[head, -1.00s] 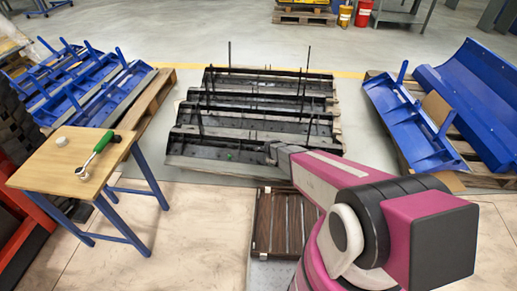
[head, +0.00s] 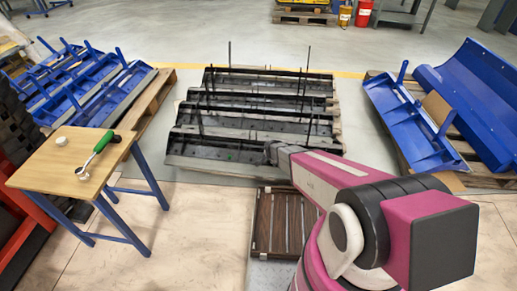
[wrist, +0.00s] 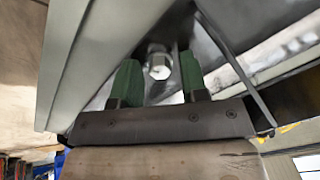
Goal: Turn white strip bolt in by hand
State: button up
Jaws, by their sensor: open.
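In the wrist view a silver hex-headed bolt (wrist: 159,65) sits against a grey metal part. My gripper (wrist: 157,80) is open, with one green finger on each side of the bolt head. A gap shows at the left finger; whether the right finger touches the head I cannot tell. A long pale strip (wrist: 65,60) runs along the left of the wrist view. In the head view my arm reaches to the front edge of the black carriers (head: 250,146); my gripper and the bolt cannot be made out there.
A wooden table (head: 50,170) at the left holds a green-handled ratchet (head: 103,142) and a small white round piece (head: 61,141). Blue carriers lie on pallets at left (head: 135,95) and right (head: 400,125). A brown slatted pallet (head: 263,230) lies below my arm.

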jog(key=n, duration=0.8)
jog(key=shift+c, duration=0.3)
grip_shut()
jog(key=m, duration=0.4)
jog(key=shift+m, duration=0.3)
jog(key=m, duration=0.4)
jog(key=shift+m, duration=0.6)
